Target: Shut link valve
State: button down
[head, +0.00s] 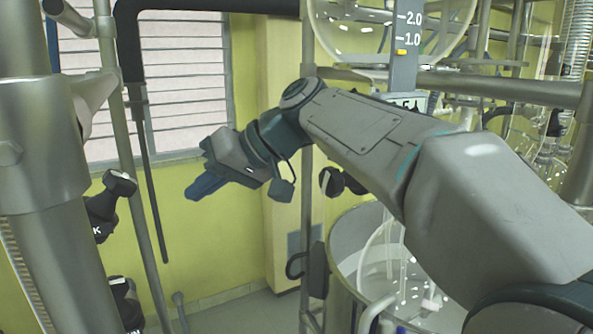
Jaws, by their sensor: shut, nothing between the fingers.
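My gripper (194,192) hangs in the air left of centre, in front of the yellow wall, with its blue fingers pointing left and down. The fingers are shut and nothing shows between them. A black valve-like fitting (108,207) with a letter K sits by the left pipes, apart from my gripper. A second black fitting (125,302) is below it, cut by a pipe. A black round knob (352,183) shows behind my arm, partly hidden. I cannot tell which of these is the link valve.
A thick metal column (42,190) and thin poles stand at left. A metal vessel (345,240) with glassware is below my arm. A round glass reactor (350,25) and a scale (405,40) are above. Open space lies around my gripper before the wall.

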aim_at(120, 183)
notch_tip(120, 183, up, 5)
jog(key=a+n+g+y, duration=0.1)
jog(key=a+n+y, duration=0.1)
jog(key=s+a+f+b, duration=0.2)
jog(key=a+f+b, duration=0.1)
jog(key=a+f, duration=0.1)
jog(key=shift+s+a+f+b, duration=0.2)
jog(key=shift+s+a+b, duration=0.1)
jog(key=shift+b, duration=0.1)
jog(key=shift+w+a+r, duration=0.1)
jog(key=shift+a+r, duration=0.05)
jog(key=shift+r, duration=0.05)
dwell(0.4)
jog(key=shift+s, duration=0.2)
jog(key=shift+s+a+r+b, duration=0.25)
jog(key=shift+s+r+b, duration=0.3)
jog(key=shift+s+b, duration=0.2)
jog(key=shift+s+a+r, duration=0.15)
jog(key=shift+r, duration=0.15)
